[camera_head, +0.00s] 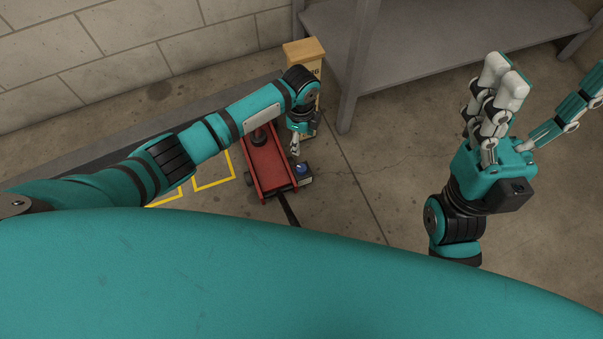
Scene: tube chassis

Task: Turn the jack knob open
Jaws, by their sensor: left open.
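A red floor jack (268,166) stands on the concrete floor near the middle of the head view, with a round black saddle on top. A dark bar (288,210) runs from its near end toward me. A small dark part with a blue top (302,170) is at the jack's near right side; I cannot tell whether this is the knob. My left gripper (296,149) is open, pointing down above the jack's right side; contact cannot be told. Its wrist hides part of the scene behind. My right gripper (548,82) is raised at the right, open and empty, away from the jack.
A wooden box (304,50) stands behind my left wrist. A grey metal shelf (430,40) with legs is at the back right, and a block wall (110,55) at the back left. Yellow lines (213,183) mark the floor left of the jack.

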